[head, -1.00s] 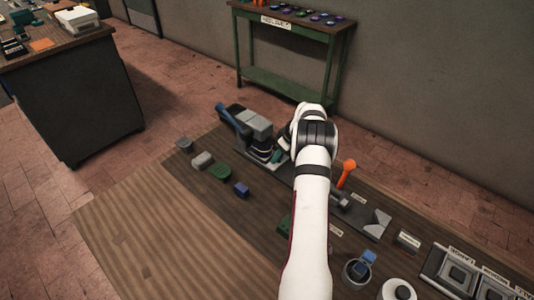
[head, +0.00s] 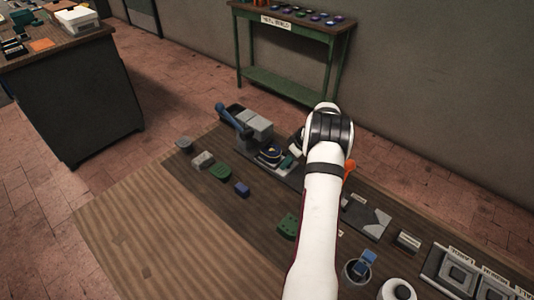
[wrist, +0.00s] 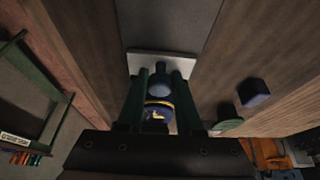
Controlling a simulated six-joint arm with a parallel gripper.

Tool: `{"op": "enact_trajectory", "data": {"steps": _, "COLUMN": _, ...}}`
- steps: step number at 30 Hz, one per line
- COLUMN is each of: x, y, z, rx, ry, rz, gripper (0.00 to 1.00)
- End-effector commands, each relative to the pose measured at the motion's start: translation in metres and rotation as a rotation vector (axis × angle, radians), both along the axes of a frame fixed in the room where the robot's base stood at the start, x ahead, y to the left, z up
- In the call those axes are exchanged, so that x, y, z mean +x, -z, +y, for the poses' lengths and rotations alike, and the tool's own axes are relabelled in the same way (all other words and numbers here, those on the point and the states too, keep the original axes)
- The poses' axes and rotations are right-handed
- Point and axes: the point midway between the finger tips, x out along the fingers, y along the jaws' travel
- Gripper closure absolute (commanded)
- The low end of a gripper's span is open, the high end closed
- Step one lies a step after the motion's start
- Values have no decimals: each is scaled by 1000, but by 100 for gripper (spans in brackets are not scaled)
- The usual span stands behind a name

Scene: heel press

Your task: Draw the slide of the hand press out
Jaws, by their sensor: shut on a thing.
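The hand press stands at the far end of the dark board in the head view, with a grey body (head: 257,127) and a raised blue lever (head: 227,115). Its slide carries a dark round piece with a yellow edge (head: 270,153), which shows beside the press body on the right. My gripper (head: 289,160) is at the slide's right end, partly hidden by my arm. In the wrist view, the green fingers of my gripper (wrist: 160,73) are shut on a rounded blue-grey knob (wrist: 159,90). The yellow-edged round piece (wrist: 157,113) shows between the fingers, beyond the knob.
A grey-and-dark plate (head: 367,217), a cup (head: 357,270) and a tray (head: 465,272) are to the right. The wooden tabletop (head: 160,220) at left is clear.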

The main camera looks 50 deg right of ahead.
Motion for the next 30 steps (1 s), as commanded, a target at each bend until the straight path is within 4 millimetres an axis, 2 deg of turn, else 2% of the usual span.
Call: {"op": "enact_trajectory", "data": {"steps": 30, "x": -72, "y": 0, "z": -1, "rx": -2, "ry": 2, "rz": 1, "gripper": 100}}
